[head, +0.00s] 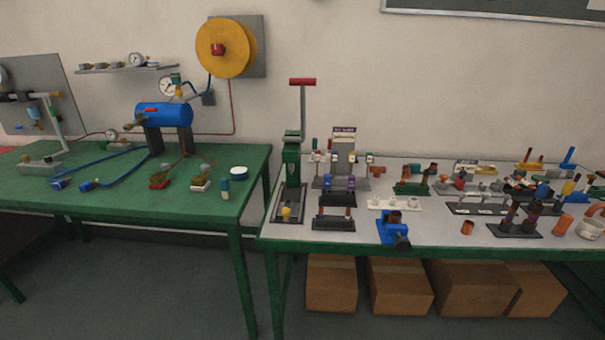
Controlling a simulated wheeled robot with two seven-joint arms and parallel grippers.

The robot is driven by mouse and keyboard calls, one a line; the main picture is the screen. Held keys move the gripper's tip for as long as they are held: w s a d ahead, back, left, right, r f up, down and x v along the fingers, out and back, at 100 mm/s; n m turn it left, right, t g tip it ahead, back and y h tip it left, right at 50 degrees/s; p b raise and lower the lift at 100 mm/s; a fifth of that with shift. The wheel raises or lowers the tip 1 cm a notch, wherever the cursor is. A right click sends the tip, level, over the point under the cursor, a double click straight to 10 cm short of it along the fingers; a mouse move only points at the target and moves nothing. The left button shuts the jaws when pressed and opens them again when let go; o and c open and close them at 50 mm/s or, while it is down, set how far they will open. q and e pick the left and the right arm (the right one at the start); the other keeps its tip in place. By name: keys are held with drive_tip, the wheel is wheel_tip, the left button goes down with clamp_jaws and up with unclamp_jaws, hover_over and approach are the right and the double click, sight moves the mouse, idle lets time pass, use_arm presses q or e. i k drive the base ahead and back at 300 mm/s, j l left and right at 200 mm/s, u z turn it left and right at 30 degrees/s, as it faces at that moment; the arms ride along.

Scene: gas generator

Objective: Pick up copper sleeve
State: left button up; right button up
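A short copper-coloured sleeve (467,228) stands near the front edge of the right-hand bench in the head view. A larger copper-orange cylinder (563,224) stands further right on the same bench. I cannot tell for certain which of these is the copper sleeve. An orange curved pipe piece (595,209) lies at the right edge of the view. Neither of my grippers is in view.
The right-hand bench (440,231) is crowded with fittings and stands. A blue vise (393,231) sits at its front edge, and a green press (291,165) at its left end. A green table (120,195) stands left. Cardboard boxes (400,287) sit below the bench.

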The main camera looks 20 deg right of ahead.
sight(395, 220)
drive_tip(key=l+z, duration=0.3)
drive_tip(key=z, duration=0.2)
drive_tip(key=l+z, duration=0.3)
drive_tip(key=z, duration=0.2)
drive_tip(key=i, duration=0.05)
